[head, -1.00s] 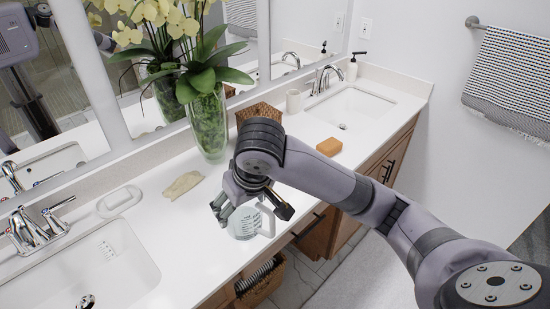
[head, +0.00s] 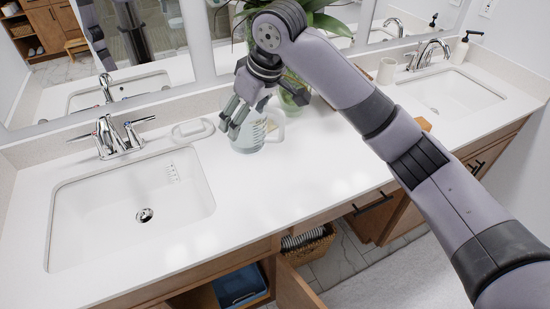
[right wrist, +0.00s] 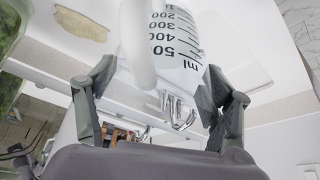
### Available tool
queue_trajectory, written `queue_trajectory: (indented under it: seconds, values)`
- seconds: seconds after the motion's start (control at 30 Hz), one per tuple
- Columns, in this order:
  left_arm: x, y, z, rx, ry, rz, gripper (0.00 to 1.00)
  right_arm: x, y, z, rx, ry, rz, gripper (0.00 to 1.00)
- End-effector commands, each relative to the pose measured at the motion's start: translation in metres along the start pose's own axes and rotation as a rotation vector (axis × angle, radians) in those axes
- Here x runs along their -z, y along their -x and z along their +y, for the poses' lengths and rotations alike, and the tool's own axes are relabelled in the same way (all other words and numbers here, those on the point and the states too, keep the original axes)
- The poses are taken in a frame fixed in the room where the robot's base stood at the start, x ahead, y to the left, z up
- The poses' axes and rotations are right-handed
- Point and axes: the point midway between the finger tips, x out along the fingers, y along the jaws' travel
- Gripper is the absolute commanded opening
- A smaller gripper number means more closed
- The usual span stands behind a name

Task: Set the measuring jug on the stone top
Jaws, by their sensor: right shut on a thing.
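The measuring jug (head: 250,138) is clear with a pale handle (head: 275,124) and stands upright over the white stone top (head: 290,165), right of the left basin. I cannot tell whether its base touches the top. My right gripper (head: 240,117) comes down on it from above and is shut on it. In the right wrist view, the jug (right wrist: 178,45) sits between the two fingers, with its dark scale marks and handle facing the camera. My left gripper is not in view.
A soap dish (head: 193,129) lies left of the jug, behind the left basin (head: 130,210) and beside its tap (head: 120,137). A vase (head: 294,95) stands close behind the jug. A cup (head: 386,71) and the second basin (head: 450,90) are to the right. The front middle of the top is clear.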

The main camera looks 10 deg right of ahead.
Motion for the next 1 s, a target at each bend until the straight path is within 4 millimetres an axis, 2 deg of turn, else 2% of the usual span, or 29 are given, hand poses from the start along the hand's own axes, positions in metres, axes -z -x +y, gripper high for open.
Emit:
queue_trajectory:
  seconds: [0.5,0.6,0.77,1.0]
  values:
    - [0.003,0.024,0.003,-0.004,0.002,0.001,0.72,-0.049,-0.114,0.0,0.001,-0.003,-0.003,0.21]
    - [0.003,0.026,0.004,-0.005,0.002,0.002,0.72,-0.054,-0.127,0.0,-0.001,-0.001,-0.002,0.21]
    - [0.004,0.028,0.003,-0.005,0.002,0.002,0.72,-0.058,-0.138,0.001,-0.001,-0.002,-0.001,0.21]
    - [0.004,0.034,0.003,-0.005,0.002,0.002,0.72,-0.071,-0.168,0.0,0.0,-0.002,-0.002,0.21]
